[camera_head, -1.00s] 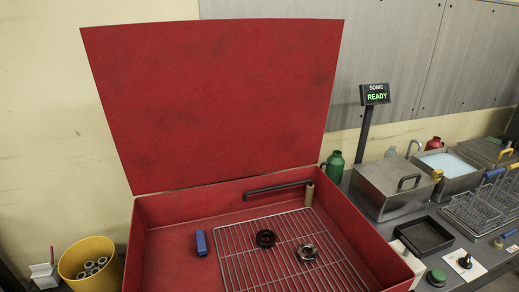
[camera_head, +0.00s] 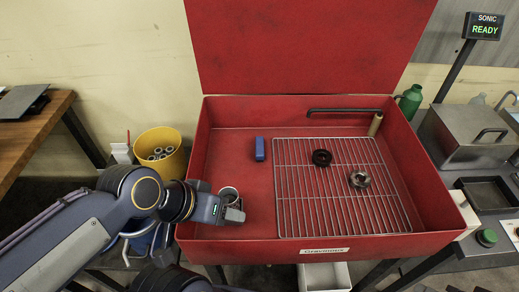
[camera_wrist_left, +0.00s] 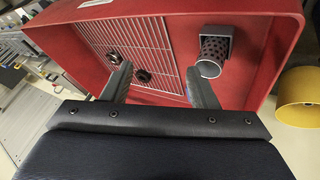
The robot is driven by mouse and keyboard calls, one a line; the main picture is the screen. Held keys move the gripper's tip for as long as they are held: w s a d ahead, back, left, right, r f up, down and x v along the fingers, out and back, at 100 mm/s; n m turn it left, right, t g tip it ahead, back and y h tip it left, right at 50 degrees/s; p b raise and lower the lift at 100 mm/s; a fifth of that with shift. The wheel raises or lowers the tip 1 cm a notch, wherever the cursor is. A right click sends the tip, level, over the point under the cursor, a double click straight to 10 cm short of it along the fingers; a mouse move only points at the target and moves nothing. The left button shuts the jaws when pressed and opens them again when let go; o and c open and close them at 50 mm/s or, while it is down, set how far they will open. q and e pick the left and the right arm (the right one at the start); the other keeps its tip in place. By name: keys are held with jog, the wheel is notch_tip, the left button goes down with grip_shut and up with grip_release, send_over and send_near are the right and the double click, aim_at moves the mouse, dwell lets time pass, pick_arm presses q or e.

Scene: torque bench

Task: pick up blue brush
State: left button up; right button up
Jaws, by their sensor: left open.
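The blue brush (camera_head: 260,148) lies on the floor of the red basin (camera_head: 240,222), left of the wire rack, in the head view. It looks like a small blue block with no bristles to be made out. My left gripper (camera_head: 235,210) is over the basin's front left corner, nearer to me than the brush and apart from it. In the left wrist view my left gripper (camera_wrist_left: 159,68) has its two fingers spread with nothing between them.
A perforated metal cylinder in a grey bracket (camera_wrist_left: 214,50) stands at the basin's front left, close to my left gripper. The wire rack (camera_head: 300,205) carries a black ring (camera_head: 322,157) and a metal ring (camera_head: 360,179). A yellow bucket (camera_head: 158,140) stands left of the basin.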

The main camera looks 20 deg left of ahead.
pick_arm(q)
jog(key=w+a+n+y+b, duration=0.1)
jog(key=w+a+y+b, duration=0.1)
jog(key=w+a, duration=0.35)
jog(key=n+g+y+b, duration=0.2)
jog(key=n+y+b, duration=0.1)
jog(key=y+b, duration=0.1)
send_near(260, 146)
jog(key=shift+w+a+f, duration=0.15)
jog(key=shift+a+f, duration=0.25)
jog(key=shift+f, duration=0.1)
jog(key=shift+w+a+f, duration=0.2)
jog(key=shift+a+f, duration=0.2)
jog(key=shift+f, duration=0.05)
jog(key=x, duration=0.5)
jog(key=d+x, duration=0.1)
jog(key=x, duration=0.2)
jog(key=shift+w+f+p, duration=0.1)
jog(key=shift+p, duration=0.2)
jog(key=shift+t, duration=0.3)
jog(key=shift+f+b, duration=0.2)
jog(key=shift+b, duration=0.35)
jog(key=shift+c, duration=0.2)
jog(key=c, duration=1.1)
